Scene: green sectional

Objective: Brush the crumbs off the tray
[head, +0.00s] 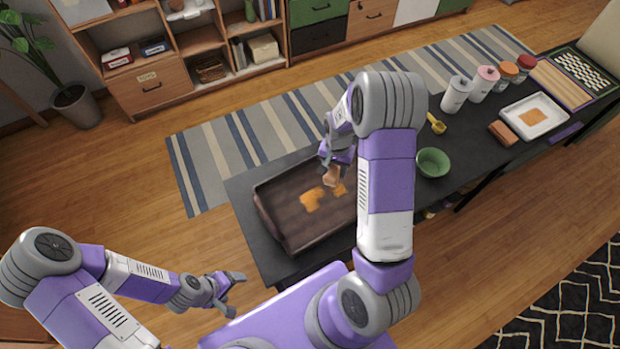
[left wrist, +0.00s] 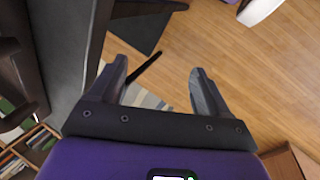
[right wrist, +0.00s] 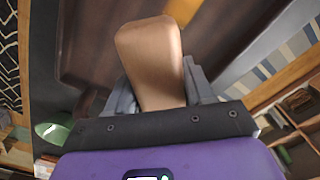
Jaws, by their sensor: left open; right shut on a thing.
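The dark brown tray (head: 290,232) lies on the near left end of the black table. Orange crumbs (head: 312,199) form patches on its floor, near the middle and right. My right gripper (head: 334,168) is over the tray's far right part, shut on a tan block-like thing (right wrist: 152,62), likely the brush's handle. Its bristles are hidden, so I cannot tell whether it touches the tray. My left gripper (head: 232,292) is open and empty, off the table's near left side; its spread fingers show in the left wrist view (left wrist: 158,88).
A green bowl (head: 433,162) and a yellow scoop (head: 437,124) stand right of my right arm. Farther right are several jars (head: 483,83), a white tray (head: 537,115) with an orange patch, and a brown block (head: 503,133). My right arm hides part of the table.

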